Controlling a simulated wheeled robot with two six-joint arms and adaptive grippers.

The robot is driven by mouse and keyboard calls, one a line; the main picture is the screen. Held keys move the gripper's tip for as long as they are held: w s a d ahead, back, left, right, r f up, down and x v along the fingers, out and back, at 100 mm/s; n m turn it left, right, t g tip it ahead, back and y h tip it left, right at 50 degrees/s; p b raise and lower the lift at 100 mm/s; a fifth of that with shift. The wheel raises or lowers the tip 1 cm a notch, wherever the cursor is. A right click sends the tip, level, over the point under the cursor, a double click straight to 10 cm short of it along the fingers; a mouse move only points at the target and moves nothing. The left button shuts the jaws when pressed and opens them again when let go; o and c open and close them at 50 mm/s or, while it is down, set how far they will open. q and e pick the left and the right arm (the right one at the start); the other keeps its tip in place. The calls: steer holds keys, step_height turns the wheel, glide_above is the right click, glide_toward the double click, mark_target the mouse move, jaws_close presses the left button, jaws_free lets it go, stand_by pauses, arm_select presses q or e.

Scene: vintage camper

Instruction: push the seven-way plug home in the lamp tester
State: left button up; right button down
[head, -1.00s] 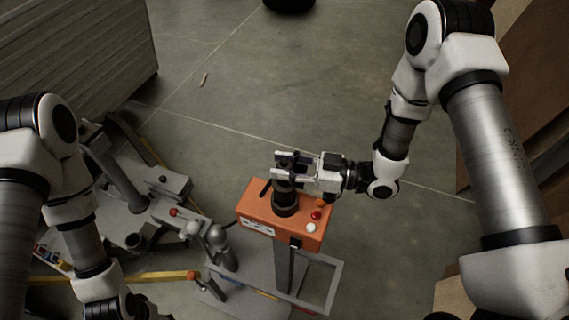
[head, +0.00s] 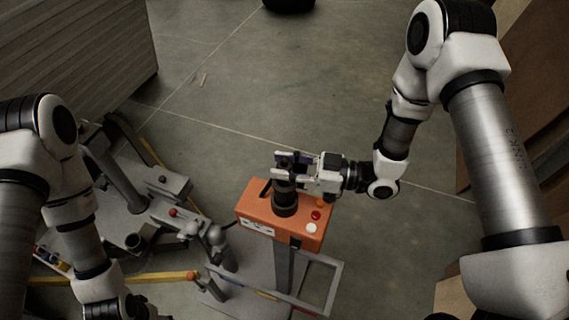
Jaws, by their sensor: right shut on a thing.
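The lamp tester (head: 262,207) is an orange box on a grey post, with orange, red and white round parts at the right of its top. The black seven-way plug (head: 285,188) stands upright at the tester's black round socket (head: 285,208). How deep it sits is hard to tell from above. My right gripper (head: 284,166) is shut on the plug from the right, and its fingers hide the plug's upper part. My left arm comes down at the left edge; its gripper is cut off by the bottom edge, and its fingers do not show.
A grey metal frame (head: 140,200) with a red knob and round-ended levers stands left of the tester. A yellow bar (head: 160,277) runs low across the lower left. A slatted grey panel (head: 75,50) stands at upper left. The concrete floor beyond the tester is mostly clear.

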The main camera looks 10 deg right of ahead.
steer(key=shift+f+b, duration=2.05)
steer(key=shift+f, duration=0.5)
steer(key=c, duration=0.7)
jaws_free()
step_height(320, 180, up, 10)
